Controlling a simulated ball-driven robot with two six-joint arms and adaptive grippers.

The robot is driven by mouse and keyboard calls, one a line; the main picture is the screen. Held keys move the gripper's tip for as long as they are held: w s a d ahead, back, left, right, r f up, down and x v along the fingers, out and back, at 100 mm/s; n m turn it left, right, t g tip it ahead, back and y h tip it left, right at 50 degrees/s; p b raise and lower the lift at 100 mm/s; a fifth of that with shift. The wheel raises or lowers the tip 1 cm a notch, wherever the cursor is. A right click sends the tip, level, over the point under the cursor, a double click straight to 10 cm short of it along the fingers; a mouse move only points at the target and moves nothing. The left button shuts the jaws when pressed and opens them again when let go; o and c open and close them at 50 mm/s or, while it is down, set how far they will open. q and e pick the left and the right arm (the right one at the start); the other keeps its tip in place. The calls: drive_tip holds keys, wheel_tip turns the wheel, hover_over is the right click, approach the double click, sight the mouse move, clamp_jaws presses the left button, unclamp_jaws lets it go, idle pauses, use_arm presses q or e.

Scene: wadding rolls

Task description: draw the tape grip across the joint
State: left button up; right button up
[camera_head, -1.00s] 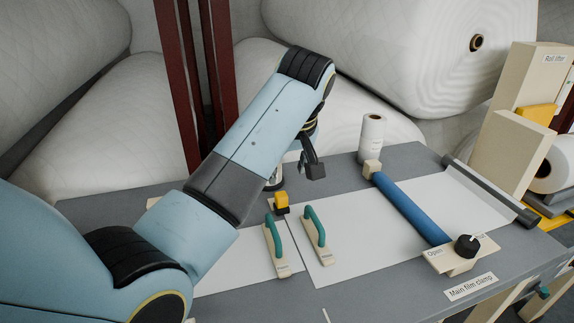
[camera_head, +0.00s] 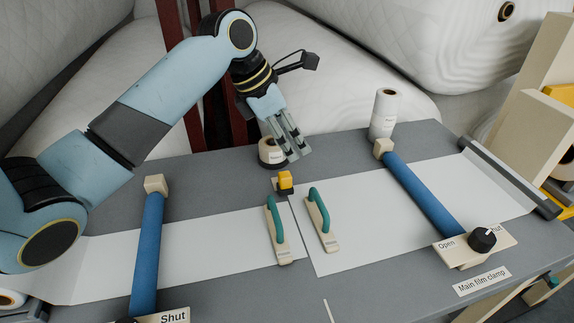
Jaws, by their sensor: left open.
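The tape grip, a small yellow block (camera_head: 285,180), sits at the back end of the joint (camera_head: 301,237). The joint is a narrow dark line between the left white film (camera_head: 205,243) and the right white film (camera_head: 370,222). My left gripper (camera_head: 298,153) is open, pointing down just behind and above the yellow block, with a visible space between them. A squat white roll (camera_head: 268,152) stands beside its fingers, partly hidden by them. My right gripper is not in view.
Two teal-handled pads (camera_head: 278,231) (camera_head: 321,220) flank the joint. Blue clamp bars cross the left film (camera_head: 147,250) and right film (camera_head: 422,195). A taller white roll (camera_head: 384,112) stands at the back.

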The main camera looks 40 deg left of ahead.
use_arm(q)
approach(282, 175)
drive_tip(key=w, duration=0.1)
drive_tip(key=f, duration=0.1)
drive_tip(key=d+f, duration=0.1)
drive_tip(key=f, duration=0.1)
drive_tip(key=shift+w+d+f+g, duration=0.2)
drive_tip(key=shift+w+d+g, duration=0.1)
drive_tip(key=shift+w+g, duration=0.1)
drive_tip(key=shift+y, duration=0.3)
drive_tip(key=x, duration=0.6)
drive_tip(key=shift+w+f+b, duration=0.15)
drive_tip(key=shift+b, duration=0.15)
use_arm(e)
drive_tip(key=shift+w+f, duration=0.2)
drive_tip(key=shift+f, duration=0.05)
use_arm(q)
drive_tip(key=shift+c, duration=0.3)
clamp_jaws()
